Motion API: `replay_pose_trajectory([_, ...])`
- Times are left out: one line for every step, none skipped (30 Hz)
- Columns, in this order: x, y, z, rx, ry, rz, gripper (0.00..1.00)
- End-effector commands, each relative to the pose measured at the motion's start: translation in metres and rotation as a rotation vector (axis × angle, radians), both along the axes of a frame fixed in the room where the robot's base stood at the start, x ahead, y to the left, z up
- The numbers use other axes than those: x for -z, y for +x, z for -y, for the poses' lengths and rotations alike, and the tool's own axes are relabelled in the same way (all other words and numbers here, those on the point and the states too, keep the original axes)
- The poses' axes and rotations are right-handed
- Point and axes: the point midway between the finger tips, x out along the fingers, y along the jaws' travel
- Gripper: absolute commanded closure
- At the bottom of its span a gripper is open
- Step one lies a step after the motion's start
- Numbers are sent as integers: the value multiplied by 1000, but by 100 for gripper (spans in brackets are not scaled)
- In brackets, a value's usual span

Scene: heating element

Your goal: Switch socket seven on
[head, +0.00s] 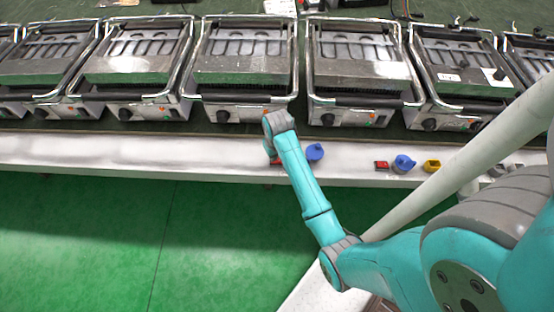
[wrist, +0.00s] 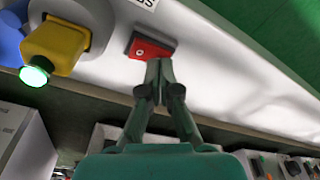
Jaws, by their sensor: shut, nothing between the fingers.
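In the wrist view a red rocker switch (wrist: 151,47) with a white mark sits on the white rail. My gripper (wrist: 159,64) is shut and empty, its fingertips at the switch's lower edge; I cannot tell whether they touch it. Left of the switch is a round grey socket (wrist: 97,22) with a yellow plug (wrist: 57,45) in it, and a lit green lamp (wrist: 34,74) is at the plug's end. The label above the switch is cut off, so the socket number cannot be read. In the head view my arm hides the gripper and most of the nearby red switch (head: 276,160).
In the head view, a blue plug (head: 314,152) is right of my wrist. Farther right on the white rail (head: 110,155) are another red switch (head: 381,165), a blue plug (head: 404,163) and a yellow plug (head: 432,165). Several contact grills (head: 245,60) stand behind. Green floor (head: 90,240) is clear in front.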

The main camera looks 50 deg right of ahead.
Motion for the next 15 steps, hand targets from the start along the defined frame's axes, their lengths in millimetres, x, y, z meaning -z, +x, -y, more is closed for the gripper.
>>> replay_pose_trajectory([-4, 0, 0, 0, -1, 2, 100])
replay_pose_trajectory([-6, 0, 0, 0, -1, 2, 100])
replay_pose_trajectory([-9, 0, 0, 0, -1, 2, 100])
replay_pose_trajectory([-11, 0, 0, 0, -1, 2, 100])
replay_pose_trajectory([-13, 0, 0, 0, -1, 2, 100])
replay_pose_trajectory([-16, 0, 0, 0, -1, 2, 100])
replay_pose_trajectory([-18, 0, 0, 0, -1, 2, 100])
replay_pose_trajectory([-20, 0, 0, 0, -1, 2, 100])
replay_pose_trajectory([-22, 0, 0, 0, -1, 2, 100])
replay_pose_trajectory([-25, 0, 0, 0, -1, 2, 100])
replay_pose_trajectory([-27, 0, 0, 0, -1, 2, 100])
replay_pose_trajectory([-30, 0, 0, 0, -1, 2, 100])
replay_pose_trajectory([-32, 0, 0, 0, -1, 2, 100])
replay_pose_trajectory([-33, 1, 0, 0, -1, 2, 100])
replay_pose_trajectory([-36, 0, 0, 0, -1, 2, 100])
